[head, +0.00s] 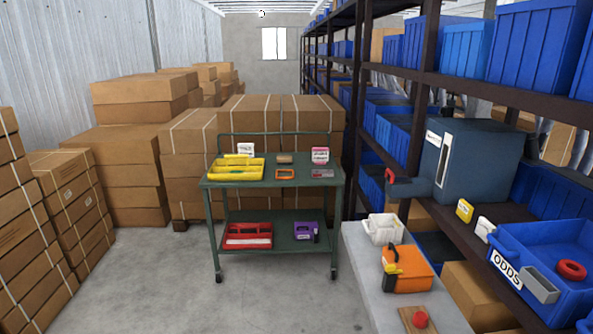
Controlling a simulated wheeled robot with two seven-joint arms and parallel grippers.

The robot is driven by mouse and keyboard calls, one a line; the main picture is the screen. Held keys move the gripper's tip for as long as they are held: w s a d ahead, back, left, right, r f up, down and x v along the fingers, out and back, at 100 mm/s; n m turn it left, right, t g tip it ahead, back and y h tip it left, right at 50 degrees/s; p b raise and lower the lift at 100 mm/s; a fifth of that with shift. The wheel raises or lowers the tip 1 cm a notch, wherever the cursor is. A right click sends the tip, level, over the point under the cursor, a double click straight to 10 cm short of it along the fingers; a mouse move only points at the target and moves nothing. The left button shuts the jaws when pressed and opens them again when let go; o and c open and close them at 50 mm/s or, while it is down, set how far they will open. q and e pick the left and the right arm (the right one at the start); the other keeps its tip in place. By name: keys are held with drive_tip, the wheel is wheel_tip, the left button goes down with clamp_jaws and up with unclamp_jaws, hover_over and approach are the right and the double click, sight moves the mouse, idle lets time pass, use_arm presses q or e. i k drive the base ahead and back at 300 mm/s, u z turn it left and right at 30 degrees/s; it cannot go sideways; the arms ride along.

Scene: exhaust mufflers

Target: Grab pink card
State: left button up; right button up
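A pink-and-white card (320,155) stands upright at the back right of the top shelf of a green cart (215,184). Its print is too small to read. Neither of my grippers shows in the head view, and nothing is touching the card.
A yellow tray (240,175), a white card (246,148), an orange frame (285,174) and a grey item (322,174) share the top shelf. A grey bench (362,282) stands front right, below shelves of blue bins (465,48). The floor (155,285) before the cart is clear.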

sight(320, 154)
drive_tip(key=i, duration=3.7)
